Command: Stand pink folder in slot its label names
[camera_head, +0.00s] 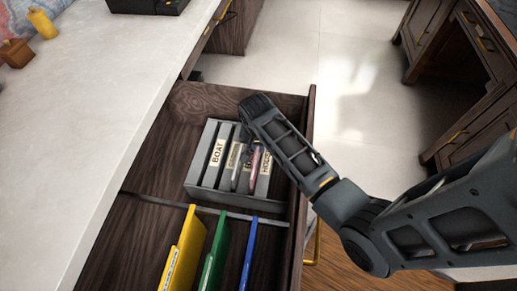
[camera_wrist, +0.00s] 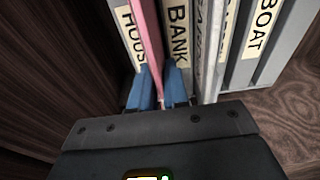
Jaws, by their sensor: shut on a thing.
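The pink folder (camera_head: 255,160) stands upright in a grey slotted rack (camera_head: 205,182) inside the open drawer. In the wrist view the pink folder (camera_wrist: 148,35) shows edge-on between the dividers labelled "HOUS…" (camera_wrist: 130,35) and BANK (camera_wrist: 178,35). My gripper (camera_wrist: 161,92) is shut on the folder, with a blue fingertip on each side. Other labels include BOAT (camera_wrist: 258,30) and one or more seen too steeply to read. The folder's own label is not readable, and its lower edge is hidden.
Yellow (camera_head: 184,250), green (camera_head: 216,255) and blue (camera_head: 250,255) folders stand in the front part of the drawer (camera_head: 145,215), behind a thin grey divider. Drawer walls lie close to the rack. A pale desktop (camera_head: 90,110) borders the left.

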